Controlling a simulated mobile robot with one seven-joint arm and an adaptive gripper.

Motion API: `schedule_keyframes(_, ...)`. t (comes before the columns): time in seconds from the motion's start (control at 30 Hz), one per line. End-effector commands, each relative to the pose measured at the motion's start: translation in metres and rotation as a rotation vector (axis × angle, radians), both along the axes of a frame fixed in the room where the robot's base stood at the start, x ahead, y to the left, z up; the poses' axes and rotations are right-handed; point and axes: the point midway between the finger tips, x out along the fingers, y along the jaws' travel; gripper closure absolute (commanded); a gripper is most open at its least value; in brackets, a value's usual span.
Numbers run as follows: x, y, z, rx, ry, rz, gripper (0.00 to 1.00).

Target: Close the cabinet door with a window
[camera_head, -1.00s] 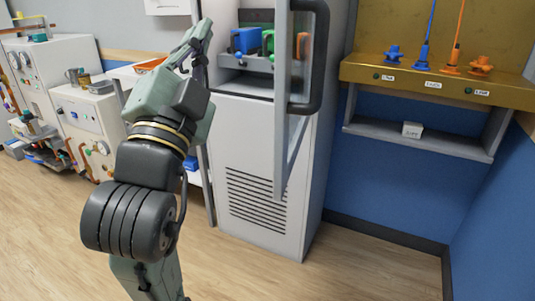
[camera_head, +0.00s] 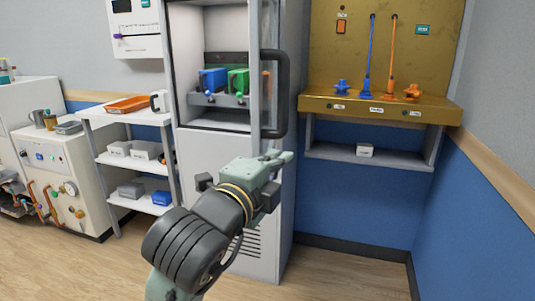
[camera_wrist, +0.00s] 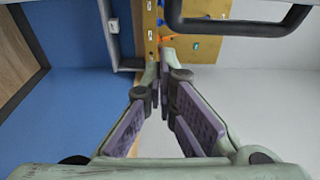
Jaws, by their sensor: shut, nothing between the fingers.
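The tall white cabinet (camera_head: 208,150) stands in the middle of the head view. Its windowed door (camera_head: 256,70) stands open and is seen nearly edge-on, with a dark looped handle (camera_head: 281,95) on its right side. The handle also shows at the top of the wrist view (camera_wrist: 240,29). My gripper (camera_head: 286,157) is shut and empty, just below the handle in the head view; I see no contact with it. In the wrist view my fingertips (camera_wrist: 163,72) meet below and left of the handle. My arm hides part of the door's lower end.
Blue (camera_head: 213,79) and green (camera_head: 237,81) containers sit inside the cabinet. A white shelf rack (camera_head: 130,119) stands close on the left. A brass-coloured wall station (camera_head: 325,104) with a grey shelf (camera_head: 385,160) is on the right. Floor (camera_head: 345,275) is clear at front right.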

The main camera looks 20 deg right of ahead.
Motion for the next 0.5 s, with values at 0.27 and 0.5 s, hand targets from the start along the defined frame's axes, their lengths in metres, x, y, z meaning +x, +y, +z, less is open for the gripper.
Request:
schedule_keyframes(0.27, 0.044, -0.041, 0.000, 0.001, 0.002, -0.002, 1.00)
schedule_keyframes(0.5, 0.056, -0.007, 0.000, -0.001, 0.001, 0.003, 1.00)
